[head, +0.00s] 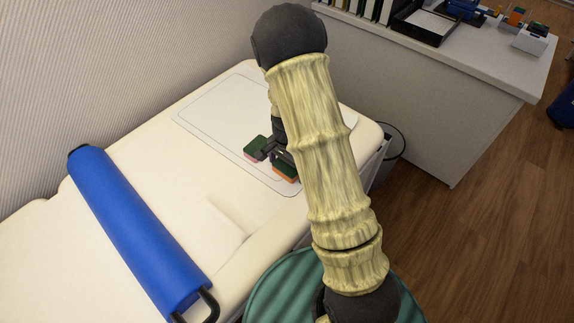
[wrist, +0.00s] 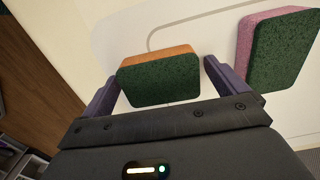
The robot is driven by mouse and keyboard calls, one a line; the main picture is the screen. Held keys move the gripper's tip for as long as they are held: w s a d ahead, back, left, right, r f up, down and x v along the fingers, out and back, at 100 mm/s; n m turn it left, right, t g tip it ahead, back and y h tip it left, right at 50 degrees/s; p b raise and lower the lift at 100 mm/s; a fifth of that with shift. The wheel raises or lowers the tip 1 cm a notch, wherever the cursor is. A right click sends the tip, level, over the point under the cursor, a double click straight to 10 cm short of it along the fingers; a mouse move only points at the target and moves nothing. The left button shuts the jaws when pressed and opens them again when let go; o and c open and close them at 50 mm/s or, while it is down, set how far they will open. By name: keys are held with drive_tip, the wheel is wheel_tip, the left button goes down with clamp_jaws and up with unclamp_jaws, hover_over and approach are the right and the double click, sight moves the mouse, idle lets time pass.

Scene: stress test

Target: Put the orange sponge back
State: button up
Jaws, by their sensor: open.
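The orange sponge (wrist: 158,80) has a dark green scouring face and an orange body. In the wrist view it lies between the two open fingers of my gripper (wrist: 160,92), with a gap at the right finger; whether the left finger touches it I cannot tell. In the head view the orange sponge (head: 285,173) shows partly, beneath my gripper (head: 270,155). A pink sponge with a green face (wrist: 279,48) stands just right of my right finger in the wrist view. The same pink sponge (head: 256,148) is left of the gripper in the head view. Both are on a white outlined mat (head: 215,110).
A blue roll (head: 135,225) with a black handle lies along the left of the cream padded table (head: 190,190). A white desk (head: 440,75) with a black tray and small items stands behind. A dark bin (head: 388,148) is beside the table. The mat's left part is clear.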

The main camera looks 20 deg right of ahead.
sight(288, 167)
wheel_tip(288, 167, up, 12)
drive_tip(key=p, duration=0.2)
drive_tip(key=shift+r, duration=0.15)
drive_tip(key=shift+s, duration=0.1)
idle(0.5)
drive_tip(key=s+r+n+t, duration=0.1)
drive_tip(key=s+r+n, duration=0.2)
drive_tip(key=s+n, duration=0.2)
drive_tip(key=s+r+n+t, duration=0.1)
drive_tip(key=s+r+n, duration=0.3)
drive_tip(key=s, duration=0.5)
drive_tip(key=shift+n+t, duration=0.3)
drive_tip(key=shift+n, duration=0.8)
drive_tip(key=w+p+v, duration=0.3)
drive_tip(key=p+v, duration=1)
drive_tip(key=shift+r, duration=0.3)
drive_tip(key=shift+s+f, duration=0.1)
